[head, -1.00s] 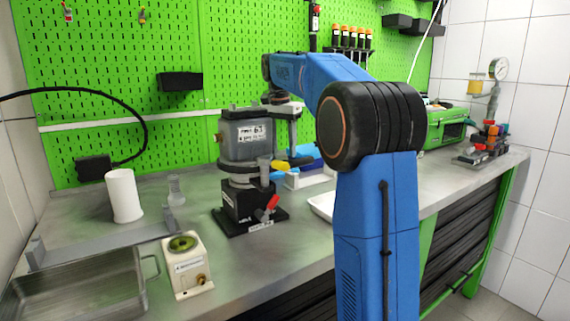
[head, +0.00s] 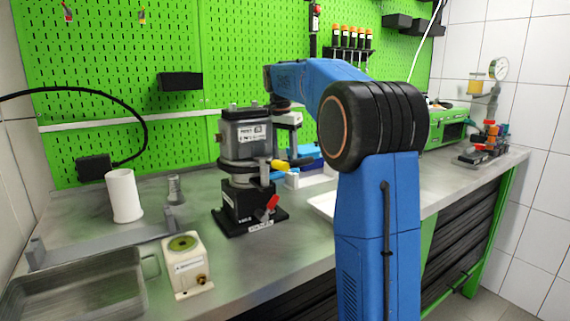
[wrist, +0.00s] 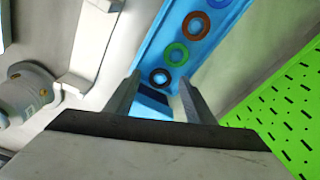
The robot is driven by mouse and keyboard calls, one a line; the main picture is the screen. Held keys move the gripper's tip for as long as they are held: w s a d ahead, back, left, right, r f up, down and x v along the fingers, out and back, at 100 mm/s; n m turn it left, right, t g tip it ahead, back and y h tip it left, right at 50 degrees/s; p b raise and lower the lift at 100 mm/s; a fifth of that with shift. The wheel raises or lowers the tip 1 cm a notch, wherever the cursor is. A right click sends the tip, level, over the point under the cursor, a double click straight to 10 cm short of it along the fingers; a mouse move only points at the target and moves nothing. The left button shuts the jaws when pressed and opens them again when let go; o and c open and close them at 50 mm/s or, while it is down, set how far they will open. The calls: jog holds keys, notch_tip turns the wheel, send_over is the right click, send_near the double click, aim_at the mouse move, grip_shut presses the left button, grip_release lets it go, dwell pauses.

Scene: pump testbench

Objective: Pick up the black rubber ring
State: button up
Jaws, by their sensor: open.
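The black rubber ring (wrist: 152,77) lies flat on a blue tray (wrist: 150,54) in the wrist view. It is the nearest of a row of rings, with a green ring (wrist: 167,54), a brown ring (wrist: 184,25) and a partly cut-off blue ring (wrist: 212,3) beyond it. My gripper (wrist: 159,78) is open, and its fingertips appear on either side of the black ring. The height between fingertips and ring is hard to tell. In the head view the blue tray (head: 306,152) is partly hidden behind the pump and my arm; the rings cannot be made out there.
The grey pump unit (head: 246,135) stands just left of the tray, with yellow and red handles. The green pegboard (wrist: 285,110) rises close to the right in the wrist view. A white tray (head: 322,204) lies in front; a white cup (head: 123,196) stands far left.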

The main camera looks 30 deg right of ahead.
dwell(0.3)
jog(key=c, duration=1.1)
